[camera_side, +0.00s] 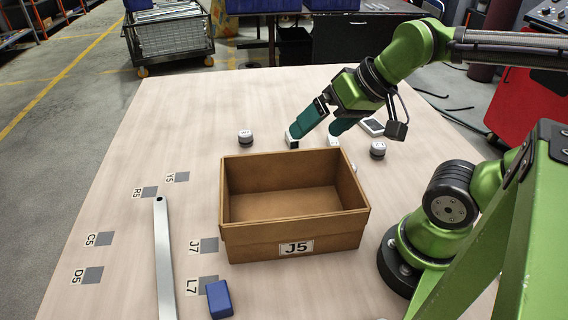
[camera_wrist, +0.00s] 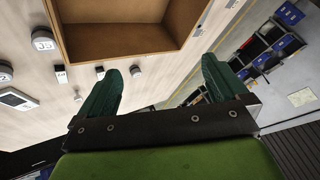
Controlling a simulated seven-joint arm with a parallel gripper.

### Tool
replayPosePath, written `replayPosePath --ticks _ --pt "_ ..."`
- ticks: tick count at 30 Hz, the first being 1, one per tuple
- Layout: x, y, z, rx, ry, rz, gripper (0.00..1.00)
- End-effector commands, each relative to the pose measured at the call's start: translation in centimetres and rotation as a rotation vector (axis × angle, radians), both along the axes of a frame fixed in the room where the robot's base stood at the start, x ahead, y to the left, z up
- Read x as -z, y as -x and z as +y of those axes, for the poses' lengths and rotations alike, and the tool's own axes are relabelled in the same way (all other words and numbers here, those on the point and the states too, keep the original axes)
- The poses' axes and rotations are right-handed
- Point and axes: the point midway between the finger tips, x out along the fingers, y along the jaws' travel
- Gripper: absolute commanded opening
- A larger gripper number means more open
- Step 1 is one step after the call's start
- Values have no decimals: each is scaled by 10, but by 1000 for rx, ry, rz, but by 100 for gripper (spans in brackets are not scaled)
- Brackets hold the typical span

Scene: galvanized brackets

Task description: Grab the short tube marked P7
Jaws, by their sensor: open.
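I cannot read a P7 mark in either view, so I cannot tell which piece is the short tube marked P7. Small round pieces with pale tops stand behind the box: one at the left (camera_side: 245,137) and one at the right (camera_side: 377,150). A white piece (camera_side: 292,140) shows at my gripper's left fingertip, and another (camera_side: 333,141) is partly hidden at the right one. My gripper (camera_side: 313,137) is above the table behind the box, its two teal fingers apart.
An open cardboard box marked J5 (camera_side: 295,247) stands in front of my gripper. A long metal bar (camera_side: 164,255) and a blue block (camera_side: 219,299) lie left of it. Grey squares with labels mark the left table. A white flat device (camera_side: 372,127) lies behind right.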

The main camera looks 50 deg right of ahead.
Motion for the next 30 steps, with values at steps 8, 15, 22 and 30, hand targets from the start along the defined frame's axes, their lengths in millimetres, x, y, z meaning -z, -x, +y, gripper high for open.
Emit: replayPosePath --ticks 8,15,22,30 --pt "-1 0 0 0 1 -1 100" --pt "-1 0 0 -1 1 0 79" --pt "-1 0 0 -1 1 0 62" --pt "10 -5 -4 11 -12 52 62"
